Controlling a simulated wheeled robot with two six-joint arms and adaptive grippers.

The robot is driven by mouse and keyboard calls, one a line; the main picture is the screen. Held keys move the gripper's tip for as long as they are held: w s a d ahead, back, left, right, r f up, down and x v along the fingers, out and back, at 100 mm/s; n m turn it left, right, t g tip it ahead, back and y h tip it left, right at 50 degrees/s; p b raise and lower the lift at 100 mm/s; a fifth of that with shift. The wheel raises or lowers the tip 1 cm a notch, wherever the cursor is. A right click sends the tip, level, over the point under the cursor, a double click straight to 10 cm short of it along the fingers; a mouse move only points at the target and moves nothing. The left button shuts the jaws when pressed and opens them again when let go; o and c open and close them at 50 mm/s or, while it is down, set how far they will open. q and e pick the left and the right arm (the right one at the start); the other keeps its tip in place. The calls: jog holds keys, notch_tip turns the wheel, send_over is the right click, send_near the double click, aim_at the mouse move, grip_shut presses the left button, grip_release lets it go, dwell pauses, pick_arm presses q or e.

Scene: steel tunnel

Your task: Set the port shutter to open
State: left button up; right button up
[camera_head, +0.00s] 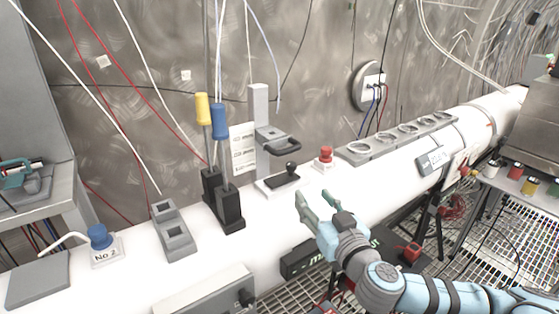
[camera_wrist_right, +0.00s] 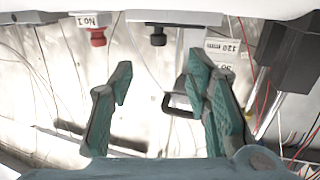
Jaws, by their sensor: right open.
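A dark flat plate with a round black knob (camera_head: 284,176) lies on a white base on top of the white pipe; it looks like the port shutter, but no label confirms this. I cannot tell whether it covers a port. In the right wrist view, the black knob (camera_wrist_right: 158,39) shows near the top, beyond the fingertips. My right gripper (camera_head: 316,198) is open and empty, in front of the plate and apart from it. In the wrist view its teal fingers (camera_wrist_right: 160,72) are spread wide with nothing between them. My left gripper is not in view.
A red button (camera_head: 325,157) stands right of the plate. Yellow (camera_head: 203,108) and blue (camera_head: 219,121) levers rise at left. A row of round sockets (camera_head: 397,136) lies further right. Wires hang behind.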

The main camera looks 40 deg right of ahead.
aim_at(293, 169)
jog(key=b+x, duration=0.1)
jog(key=x, duration=0.1)
jog(key=b+x, duration=0.1)
jog(key=x, duration=0.1)
jog(key=r+b+x, duration=0.1)
jog(key=x, duration=0.1)
jog(key=shift+s+d+b, duration=0.1)
jog(key=shift+d+b, duration=0.15)
jog(key=shift+b, duration=0.05)
jog(key=x, duration=0.7)
jog(key=shift+w+a+f+p, duration=0.15)
jog(key=shift+w+f+p, duration=0.1)
jog(key=shift+p, duration=0.15)
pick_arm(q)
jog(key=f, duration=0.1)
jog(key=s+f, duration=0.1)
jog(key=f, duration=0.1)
pick_arm(e)
jog(key=shift+r, duration=0.1)
jog(key=shift+w, duration=0.1)
grip_shut()
